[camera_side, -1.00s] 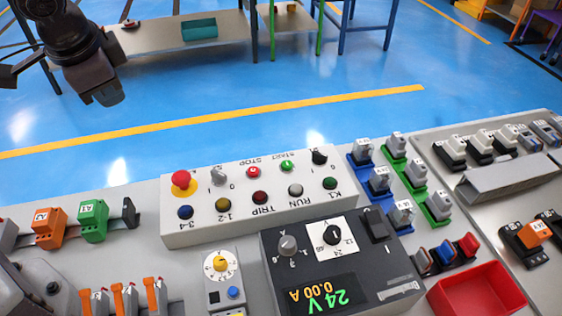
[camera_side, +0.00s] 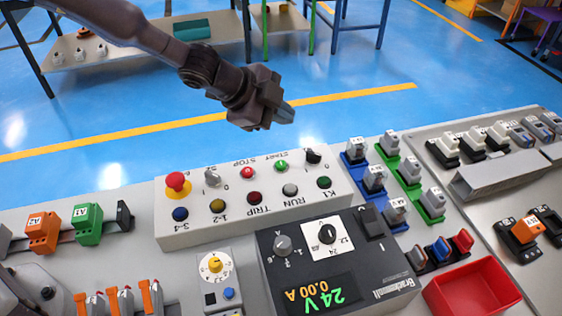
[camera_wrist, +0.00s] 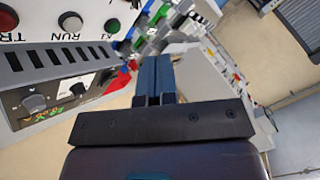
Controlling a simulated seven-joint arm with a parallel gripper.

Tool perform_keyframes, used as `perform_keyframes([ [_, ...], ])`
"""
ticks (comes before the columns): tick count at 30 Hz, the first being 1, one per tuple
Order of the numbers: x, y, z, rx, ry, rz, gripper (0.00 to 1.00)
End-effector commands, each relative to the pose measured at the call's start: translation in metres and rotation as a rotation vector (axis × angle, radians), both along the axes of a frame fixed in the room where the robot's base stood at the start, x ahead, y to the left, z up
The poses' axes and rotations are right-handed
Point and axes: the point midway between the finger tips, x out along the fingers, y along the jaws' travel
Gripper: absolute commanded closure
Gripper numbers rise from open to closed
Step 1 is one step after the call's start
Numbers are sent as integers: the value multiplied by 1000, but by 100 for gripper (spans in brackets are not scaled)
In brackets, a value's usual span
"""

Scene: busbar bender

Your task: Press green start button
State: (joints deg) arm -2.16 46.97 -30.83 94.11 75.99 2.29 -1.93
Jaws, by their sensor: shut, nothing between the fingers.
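The green start button (camera_side: 281,167) sits on the white control box (camera_side: 330,193), in its back row, right of the red STOP button (camera_side: 247,172). My gripper (camera_side: 285,112) is in the air behind and above the box, apart from the button. In the wrist view my gripper's fingers (camera_wrist: 153,78) are together with nothing between them. That view shows part of the box with a red lamp (camera_wrist: 8,18), a white lamp (camera_wrist: 70,22) and a green lamp (camera_wrist: 112,26); I cannot make out the start button there.
A red mushroom button (camera_side: 176,183) stands up at the box's left end. A dark power supply (camera_side: 385,278) with a lit display stands in front of the box. Blue and green terminal blocks stand right of it. The space behind the box is open floor.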

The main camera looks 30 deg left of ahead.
Motion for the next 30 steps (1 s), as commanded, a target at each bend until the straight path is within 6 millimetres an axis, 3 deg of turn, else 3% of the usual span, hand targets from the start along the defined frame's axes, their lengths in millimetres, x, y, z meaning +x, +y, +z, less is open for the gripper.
perform_keyframes([
  [14,-2,-1,-9,2,9,-2,100],
  [23,-1,-1,-30,3,0,-2,100],
  [30,-1,0,-66,3,4,1,100],
])
